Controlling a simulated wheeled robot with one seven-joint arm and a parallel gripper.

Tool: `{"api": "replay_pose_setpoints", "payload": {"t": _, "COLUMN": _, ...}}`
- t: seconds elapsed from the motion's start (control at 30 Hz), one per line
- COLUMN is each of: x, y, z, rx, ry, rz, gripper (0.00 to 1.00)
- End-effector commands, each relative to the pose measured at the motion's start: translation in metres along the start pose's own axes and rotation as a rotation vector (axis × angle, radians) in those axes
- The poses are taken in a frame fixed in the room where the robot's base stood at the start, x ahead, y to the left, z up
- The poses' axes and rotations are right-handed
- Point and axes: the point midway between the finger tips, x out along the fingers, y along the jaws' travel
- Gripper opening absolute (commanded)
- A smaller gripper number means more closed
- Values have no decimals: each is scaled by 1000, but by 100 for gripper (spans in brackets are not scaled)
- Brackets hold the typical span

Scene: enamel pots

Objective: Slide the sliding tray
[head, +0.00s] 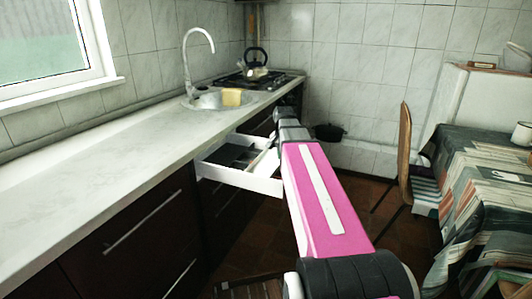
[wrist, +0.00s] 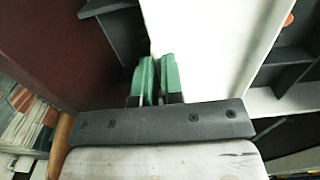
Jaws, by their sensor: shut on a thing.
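The sliding tray (head: 240,178) is a white, drawer-like box pulled out from the dark cabinet below the counter, in the middle of the head view. Its dark inside is divided into compartments. In the wrist view its white wall (wrist: 212,45) runs past my fingers, with dark compartments to the right. My gripper (wrist: 157,62) has green fingers with only a narrow gap between them. They are shut at the edge of the white wall; the exact contact is hidden.
The long pale counter (head: 90,165) with dark cabinet fronts (head: 135,240) lies left. A sink with a yellow sponge (head: 232,97) and a kettle (head: 256,70) are farther back. A wooden chair (head: 404,150) and a cloth-covered table (head: 480,190) stand right. Brown floor lies between.

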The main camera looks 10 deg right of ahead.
Motion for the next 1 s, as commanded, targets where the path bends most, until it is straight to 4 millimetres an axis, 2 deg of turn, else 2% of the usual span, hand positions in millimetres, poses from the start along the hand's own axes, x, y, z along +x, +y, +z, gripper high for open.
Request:
{"api": "replay_pose_setpoints", "payload": {"t": 0.1, "x": 0, "y": 21, "z": 1, "rx": 2, "ry": 0, "rz": 0, "gripper": 0}}
{"api": "replay_pose_setpoints", "payload": {"t": 0.23, "x": 0, "y": 32, "z": 1, "rx": 0, "ry": 0, "rz": 0, "gripper": 0}}
{"api": "replay_pose_setpoints", "payload": {"t": 0.7, "x": -1, "y": 38, "z": 0, "rx": 0, "ry": 0, "rz": 0, "gripper": 0}}
{"api": "replay_pose_setpoints", "payload": {"t": 0.73, "x": -1, "y": 37, "z": 0, "rx": 0, "ry": 0, "rz": 0, "gripper": 18}}
{"api": "replay_pose_setpoints", "payload": {"t": 0.8, "x": 0, "y": 37, "z": 0, "rx": 0, "ry": 0, "rz": 0, "gripper": 34}}
{"api": "replay_pose_setpoints", "payload": {"t": 1.0, "x": 0, "y": 37, "z": 0, "rx": 0, "ry": 0, "rz": 0, "gripper": 34}}
